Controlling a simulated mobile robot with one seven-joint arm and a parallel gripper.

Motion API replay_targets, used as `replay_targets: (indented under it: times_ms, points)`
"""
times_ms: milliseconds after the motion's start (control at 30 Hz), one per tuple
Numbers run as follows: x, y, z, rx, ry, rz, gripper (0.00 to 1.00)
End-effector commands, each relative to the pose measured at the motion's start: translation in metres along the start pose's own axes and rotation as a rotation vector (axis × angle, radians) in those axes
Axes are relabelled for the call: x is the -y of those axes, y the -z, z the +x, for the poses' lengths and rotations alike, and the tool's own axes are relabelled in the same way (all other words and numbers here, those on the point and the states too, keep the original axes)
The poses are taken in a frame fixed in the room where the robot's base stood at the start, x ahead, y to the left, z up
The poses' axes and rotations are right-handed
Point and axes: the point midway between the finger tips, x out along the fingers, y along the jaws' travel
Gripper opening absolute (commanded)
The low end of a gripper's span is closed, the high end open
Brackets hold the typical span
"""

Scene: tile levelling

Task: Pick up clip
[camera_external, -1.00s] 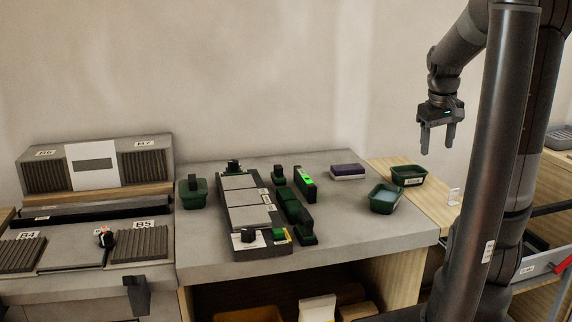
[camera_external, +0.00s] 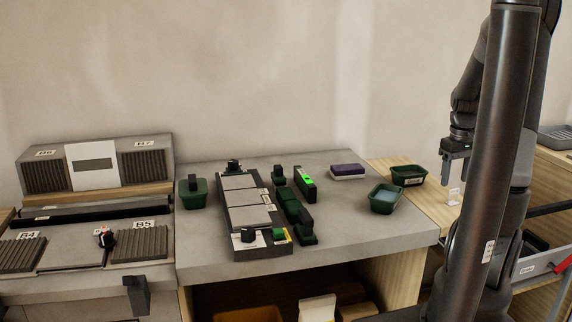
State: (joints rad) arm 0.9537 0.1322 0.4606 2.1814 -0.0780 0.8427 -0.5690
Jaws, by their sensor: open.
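A small pale, upright piece (camera_external: 453,197) stands on the wooden surface at the right and looks like the clip. It is too small to make out in detail. My gripper (camera_external: 455,172) hangs with its fingers pointing down just above this piece in the picture. The fingers are apart and nothing shows between them. I cannot tell from this view how far the fingertips are from the piece. My dark column stands close to the right of the gripper and hides part of the arm.
A dark green bin (camera_external: 407,177) and another green bin (camera_external: 385,203) stand left of my gripper. The grey worktop (camera_external: 345,235) holds a tile assembly (camera_external: 246,212), a green-lit level (camera_external: 304,184) and a purple-topped block (camera_external: 348,171). Its right front area is clear.

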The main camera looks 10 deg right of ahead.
Motion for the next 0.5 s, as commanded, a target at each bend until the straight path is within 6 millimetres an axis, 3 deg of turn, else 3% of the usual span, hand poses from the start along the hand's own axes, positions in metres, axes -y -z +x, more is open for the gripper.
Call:
replay_targets:
  times_ms: [300,500]
  points:
    - [-0.002,-0.003,0.042,0.003,0.002,-0.001,0.60]
    - [-0.003,-0.002,0.050,0.000,0.000,0.000,0.60]
